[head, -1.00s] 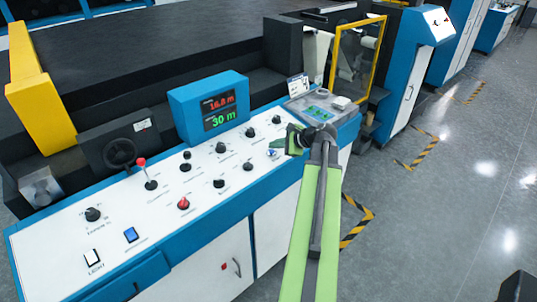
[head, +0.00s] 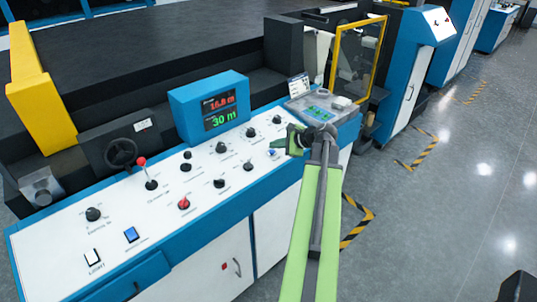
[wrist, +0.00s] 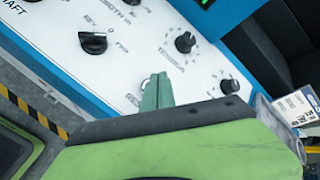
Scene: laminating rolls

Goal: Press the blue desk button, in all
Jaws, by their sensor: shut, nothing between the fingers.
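A square blue button (head: 131,234) sits on the front left of the white control desk (head: 75,243), beside a white square button. A small round blue-and-white control (head: 272,153) sits near the desk's right end. My gripper (head: 287,143) is over that right end, close to the round control and far from the square blue button. In the wrist view, its green fingers (wrist: 155,92) are together, with nothing seen between them, over the white panel. They hide the panel just below them, and I cannot tell whether they touch it.
Several black knobs, a red knob (head: 183,203) and a red-topped lever (head: 142,162) stand on the desk. A blue display box (head: 180,108) rises behind them. A clear-topped box (head: 320,108) lies right of my gripper.

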